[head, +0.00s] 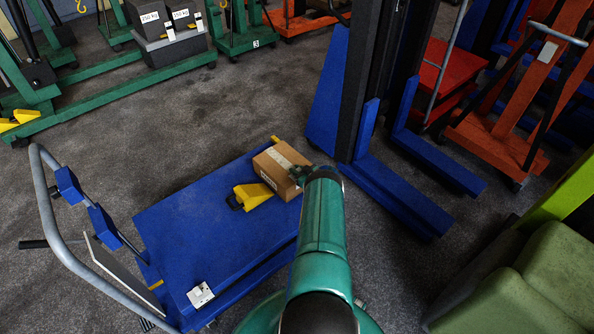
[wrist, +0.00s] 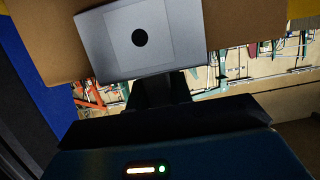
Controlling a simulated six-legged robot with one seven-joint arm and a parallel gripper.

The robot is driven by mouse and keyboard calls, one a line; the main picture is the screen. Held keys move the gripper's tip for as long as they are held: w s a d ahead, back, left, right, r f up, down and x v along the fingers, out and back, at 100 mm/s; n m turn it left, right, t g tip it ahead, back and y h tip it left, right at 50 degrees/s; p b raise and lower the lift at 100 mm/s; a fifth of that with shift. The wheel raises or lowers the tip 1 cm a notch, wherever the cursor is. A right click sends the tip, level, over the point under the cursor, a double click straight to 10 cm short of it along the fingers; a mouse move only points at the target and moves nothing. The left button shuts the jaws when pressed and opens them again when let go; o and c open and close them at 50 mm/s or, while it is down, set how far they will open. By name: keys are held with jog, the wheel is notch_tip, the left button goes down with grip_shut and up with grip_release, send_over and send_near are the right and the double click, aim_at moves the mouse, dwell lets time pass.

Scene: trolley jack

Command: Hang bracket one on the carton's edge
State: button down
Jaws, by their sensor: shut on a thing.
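The brown carton (head: 278,168) stands at the far right end of the blue trolley deck. My gripper (head: 298,174) is at the carton's right side, largely hidden behind my green arm. In the wrist view my gripper (wrist: 160,88) is shut on a grey plate with one black dot, which I take as bracket one (wrist: 115,50). The plate lies in front of the brown carton face (wrist: 45,35), very near it. Whether the bracket touches the carton or sits over its edge, I cannot tell.
A yellow object (head: 256,194) lies on the deck (head: 185,225) beside the carton. A small whitish plate (head: 200,295) is at the deck's near edge. A green seat (head: 535,290) is at right.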

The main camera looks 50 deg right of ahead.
jog(key=shift+f, duration=0.15)
jog(key=c, duration=1.2)
grip_release()
jog(key=shift+o, duration=0.2)
jog(key=v, duration=1.4)
jog(key=shift+w, duration=0.1)
